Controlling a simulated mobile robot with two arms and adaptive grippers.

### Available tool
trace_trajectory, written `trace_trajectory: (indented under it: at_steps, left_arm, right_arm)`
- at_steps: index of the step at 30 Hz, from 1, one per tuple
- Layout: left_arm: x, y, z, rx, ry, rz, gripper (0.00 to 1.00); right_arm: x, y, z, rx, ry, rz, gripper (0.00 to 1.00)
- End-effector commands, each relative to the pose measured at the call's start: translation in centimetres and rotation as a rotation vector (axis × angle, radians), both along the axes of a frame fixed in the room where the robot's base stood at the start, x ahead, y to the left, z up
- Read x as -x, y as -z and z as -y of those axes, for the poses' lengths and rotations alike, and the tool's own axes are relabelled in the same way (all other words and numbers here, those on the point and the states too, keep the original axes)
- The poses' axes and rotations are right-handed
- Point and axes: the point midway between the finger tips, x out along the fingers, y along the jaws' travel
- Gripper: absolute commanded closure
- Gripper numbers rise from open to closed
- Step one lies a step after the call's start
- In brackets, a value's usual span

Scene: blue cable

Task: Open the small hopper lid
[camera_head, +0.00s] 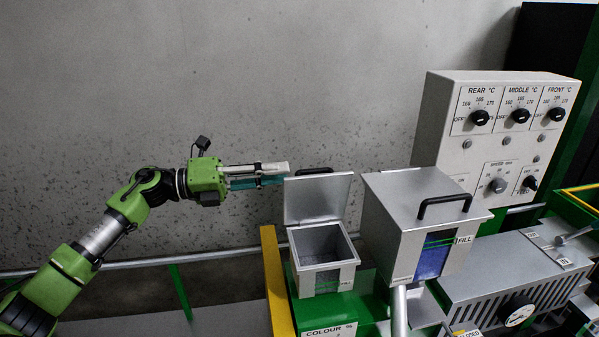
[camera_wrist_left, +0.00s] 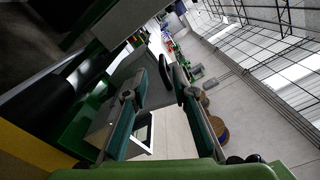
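The small hopper (camera_head: 322,257) is a square grey metal box, and its inside shows from above. Its flat lid (camera_head: 318,199) stands raised, nearly upright, along the back edge, with a dark handle (camera_head: 314,171) at its top. My left gripper (camera_head: 287,174) reaches in from the left, with its fingertips beside the lid's upper left corner and close to the handle. In the left wrist view its two teal fingers (camera_wrist_left: 160,78) are apart, with a dark bar near the tips. Whether they touch the handle cannot be told. My right gripper is not in view.
A larger hopper (camera_head: 408,240) with a closed lid and black handle stands just right. A control panel (camera_head: 497,145) with several knobs is behind it. A yellow post (camera_head: 277,285) stands left of the small hopper. The space before the wall at upper left is clear.

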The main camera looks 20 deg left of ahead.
Motion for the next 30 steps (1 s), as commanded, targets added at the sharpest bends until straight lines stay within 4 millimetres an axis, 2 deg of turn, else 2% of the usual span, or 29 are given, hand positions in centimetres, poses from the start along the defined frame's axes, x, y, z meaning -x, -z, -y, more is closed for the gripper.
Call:
trace_trajectory:
  at_steps: [3, 9, 30]
  left_arm:
    - [1.2, 0.1, -1.9, -0.001, -0.002, -0.003, 0.75]
    - [2.2, 0.1, -3.4, 0.000, -0.001, 0.000, 0.75]
    - [2.3, 0.0, -3.6, 0.002, -0.001, 0.001, 0.75]
  right_arm:
    - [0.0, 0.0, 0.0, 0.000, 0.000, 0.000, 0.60]
    - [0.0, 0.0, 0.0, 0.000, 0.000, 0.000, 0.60]
    - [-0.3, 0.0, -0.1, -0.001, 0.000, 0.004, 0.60]
